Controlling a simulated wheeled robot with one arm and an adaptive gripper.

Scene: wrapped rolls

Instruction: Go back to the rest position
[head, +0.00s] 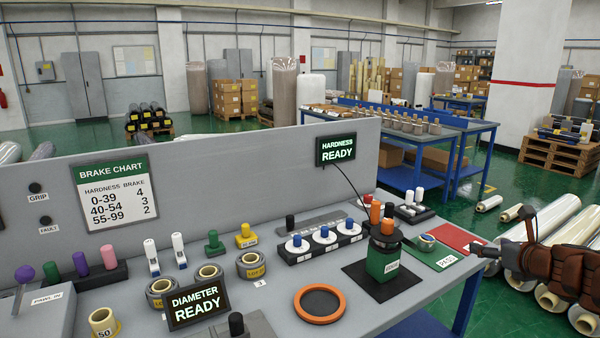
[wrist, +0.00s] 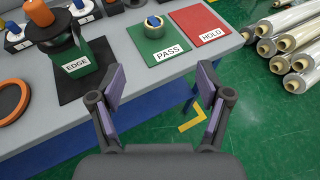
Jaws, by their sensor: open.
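My gripper (wrist: 160,88) is open and empty in the wrist view, with its two pads apart over the bench's front edge and the green floor. In the head view my gripper (head: 484,250) reaches in from the right edge, beside the red HOLD mat (head: 452,236). A small roll with a blue top (head: 427,242) rests on the green PASS mat (head: 440,262), and it also shows in the wrist view (wrist: 154,27). The gripper is apart from that roll.
The green EDGE device (head: 382,262) with orange knobs stands on a black mat. An orange ring (head: 320,304) lies on the bench. Large wrapped rolls (wrist: 292,45) lie on the floor at right. Green floor is clear before the bench.

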